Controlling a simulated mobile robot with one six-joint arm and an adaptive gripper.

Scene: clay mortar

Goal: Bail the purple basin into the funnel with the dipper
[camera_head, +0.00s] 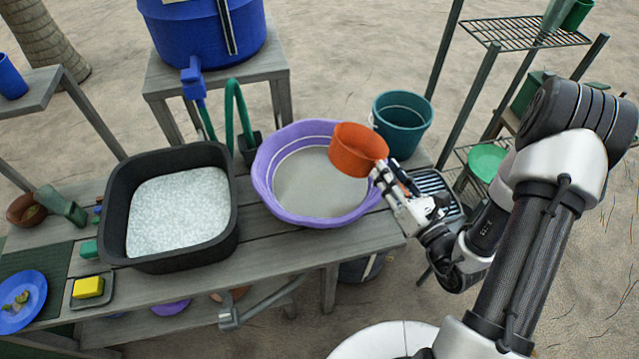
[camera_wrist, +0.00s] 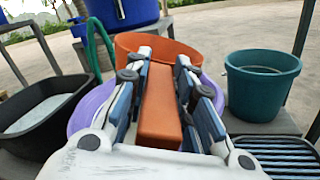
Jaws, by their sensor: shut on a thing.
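The orange dipper (camera_head: 357,150) is over the right rim of the purple basin (camera_head: 262,178), with its bowl roughly upright. Whether it holds water cannot be told. The basin stands on the wooden bench and holds greyish, still-looking water. My gripper (camera_head: 380,176) comes in from the right and is shut on the dipper's handle, which shows between the fingers in the wrist view (camera_wrist: 159,105). In that view the dipper's bowl (camera_wrist: 140,42) hides part of the basin (camera_wrist: 88,108). I cannot make out a funnel for certain in either view.
A black tub (camera_head: 120,220) with foamy water stands left of the basin. A teal bucket (camera_head: 402,125) and a dark slatted rack (camera_head: 437,187) are at right. A blue barrel (camera_head: 200,35) and a green hose (camera_head: 238,100) are behind. A yellow sponge (camera_head: 88,287) lies at lower left.

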